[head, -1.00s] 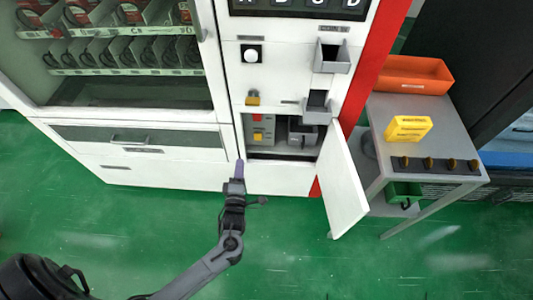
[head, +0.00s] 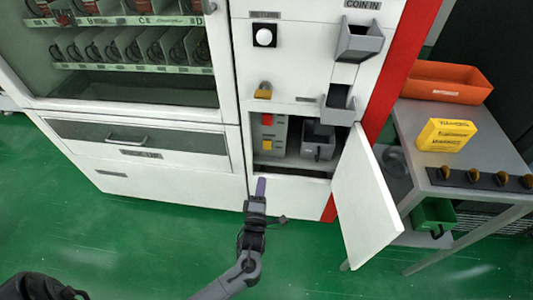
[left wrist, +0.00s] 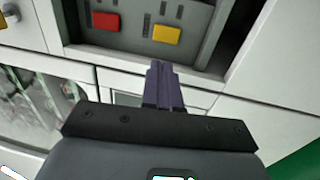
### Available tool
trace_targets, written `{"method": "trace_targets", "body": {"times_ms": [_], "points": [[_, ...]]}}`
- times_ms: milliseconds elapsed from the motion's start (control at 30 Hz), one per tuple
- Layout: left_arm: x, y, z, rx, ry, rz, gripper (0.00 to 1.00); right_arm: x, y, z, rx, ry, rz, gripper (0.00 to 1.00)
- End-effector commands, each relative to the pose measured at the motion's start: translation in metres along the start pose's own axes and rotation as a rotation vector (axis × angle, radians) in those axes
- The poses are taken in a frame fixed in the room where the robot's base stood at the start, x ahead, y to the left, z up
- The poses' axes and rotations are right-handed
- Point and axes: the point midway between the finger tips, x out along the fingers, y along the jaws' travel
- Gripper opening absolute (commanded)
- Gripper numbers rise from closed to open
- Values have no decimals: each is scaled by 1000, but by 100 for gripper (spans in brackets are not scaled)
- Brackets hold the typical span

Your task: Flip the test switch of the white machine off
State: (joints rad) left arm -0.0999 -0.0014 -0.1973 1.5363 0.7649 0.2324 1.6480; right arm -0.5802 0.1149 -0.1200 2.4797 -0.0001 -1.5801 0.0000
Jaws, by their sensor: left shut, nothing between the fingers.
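The white machine (head: 292,60) stands ahead with its small lower compartment open. Inside on the left is a grey panel with a red switch (head: 267,119) and a yellow switch (head: 271,143) below it. In the left wrist view the red switch (left wrist: 105,21) is left of the yellow switch (left wrist: 166,34). No readable label shows which is the test switch, and their on or off positions are unclear. My left gripper (head: 261,186) is shut and empty, its purple fingers just below and in front of the compartment. In the left wrist view its fingertips (left wrist: 160,72) point toward the panel, close to the yellow switch.
The compartment's white door (head: 366,200) hangs open to the right. A grey box (head: 317,141) sits inside beside the panel. A padlock (head: 263,91) is above the opening. A side table (head: 470,135) holds an orange bin (head: 436,81) and yellow box (head: 446,134). Green floor in front is clear.

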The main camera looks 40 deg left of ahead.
Motion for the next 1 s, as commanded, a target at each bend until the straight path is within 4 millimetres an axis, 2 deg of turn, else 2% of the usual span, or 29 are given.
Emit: {"method": "trace_targets", "body": {"times_ms": [267, 467, 1000], "points": [[1, 0, 0, 0, 0, 0, 0, 0, 0, 0, 0, 1, 0, 43], [16, -1, 0, 1, 0, 3, 0, 7, 0, 2, -2, 0, 2, 43], [109, -3, 0, 2, 0, 3, 0, 48, 0, 16, -8, -1, 6, 43]]}}
